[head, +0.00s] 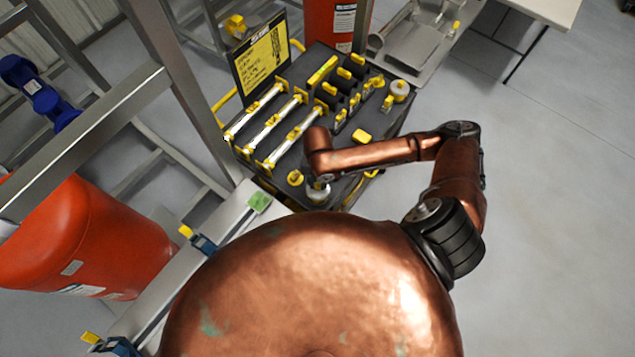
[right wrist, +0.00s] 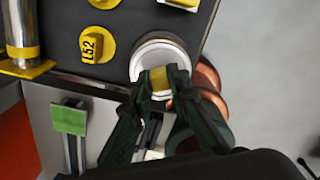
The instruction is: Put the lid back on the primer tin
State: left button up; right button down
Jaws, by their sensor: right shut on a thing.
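A round white piece with a silver rim (right wrist: 152,55) sits at the edge of the dark tool board in the right wrist view. It looks like the primer tin or its lid; I cannot tell whether both are there. My right gripper (right wrist: 160,82) is shut on a small yellow grip, apparently the lid's, over the near side of this round piece. In the head view a pale round piece (head: 318,192) shows under my right gripper (head: 321,181), whose fingers are mostly hidden by my arm. My left gripper is out of view.
The dark tool board (head: 357,105) carries several silver bars with yellow ends (head: 270,133) and yellow-marked holders. A yellow sign (head: 262,55) stands behind. A white round piece with a yellow top (head: 399,88) sits at its right. Grey frame posts (head: 165,60) and an orange drum (head: 80,240) stand left.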

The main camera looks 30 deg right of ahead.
jog(key=p, duration=0.2)
jog(key=shift+f+p, duration=0.2)
jog(key=shift+p, duration=0.1)
dwell(2.1)
dwell(0.3)
jog(key=c, duration=1.8)
grip_release()
jog(key=shift+o, duration=0.2)
jog(key=o, duration=0.5)
jog(key=shift+r, duration=0.1)
jog(key=shift+r+p, duration=3.45)
jog(key=shift+p, duration=0.55)
